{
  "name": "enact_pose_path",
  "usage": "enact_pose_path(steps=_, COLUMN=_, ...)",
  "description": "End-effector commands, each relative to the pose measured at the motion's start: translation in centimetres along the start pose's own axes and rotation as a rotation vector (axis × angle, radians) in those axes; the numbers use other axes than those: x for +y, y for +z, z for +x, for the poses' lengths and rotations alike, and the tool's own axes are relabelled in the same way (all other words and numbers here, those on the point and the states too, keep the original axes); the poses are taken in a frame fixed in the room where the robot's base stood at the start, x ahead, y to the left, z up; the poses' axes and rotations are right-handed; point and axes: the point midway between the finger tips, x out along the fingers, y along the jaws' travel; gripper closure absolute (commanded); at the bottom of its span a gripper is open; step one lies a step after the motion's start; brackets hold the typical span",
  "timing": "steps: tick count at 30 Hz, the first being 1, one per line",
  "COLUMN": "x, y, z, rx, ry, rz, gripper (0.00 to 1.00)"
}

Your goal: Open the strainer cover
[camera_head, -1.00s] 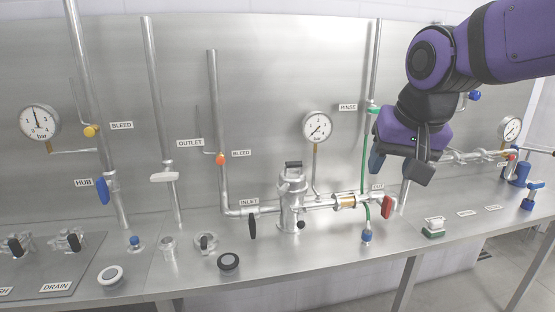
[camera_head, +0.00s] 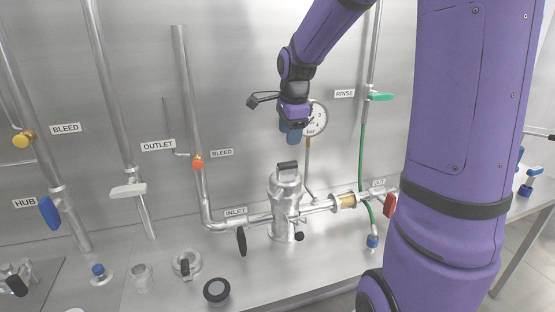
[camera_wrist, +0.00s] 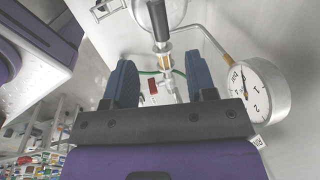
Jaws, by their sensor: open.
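The strainer (camera_head: 285,215) is a steel upright body on the bench, in line with the pipe between the INLET and OUT labels. Its cover (camera_head: 286,180) sits on top and carries a black handle (camera_head: 287,168). My gripper (camera_head: 291,133) is above the cover and apart from it, in front of the pressure gauge. In the wrist view its two blue fingers (camera_wrist: 160,85) are spread with nothing between them. The black handle (camera_wrist: 158,20) shows beyond the fingers at the top centre, with the steel cover (camera_wrist: 178,12) partly hidden behind it.
The pressure gauge (camera_head: 318,118) is close behind my gripper and beside it in the wrist view (camera_wrist: 258,90). A black-handled inlet valve (camera_head: 241,241) and a red outlet handle (camera_head: 390,205) flank the strainer. A green rinse hose (camera_head: 362,150) hangs to its right. A black cap (camera_head: 217,291) lies in front.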

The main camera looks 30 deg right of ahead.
Motion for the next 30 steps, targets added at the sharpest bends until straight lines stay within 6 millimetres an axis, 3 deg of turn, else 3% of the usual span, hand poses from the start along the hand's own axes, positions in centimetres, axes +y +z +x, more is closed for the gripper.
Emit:
enact_pose_path(steps=18, x=0.1, y=0.0, z=9.2, rx=-0.001, ry=0.001, rz=-0.004, gripper=0.49)
enact_pose_path(steps=30, x=0.0, y=0.0, z=10.3, rx=0.0, ry=-0.002, rz=-0.003, gripper=0.49)
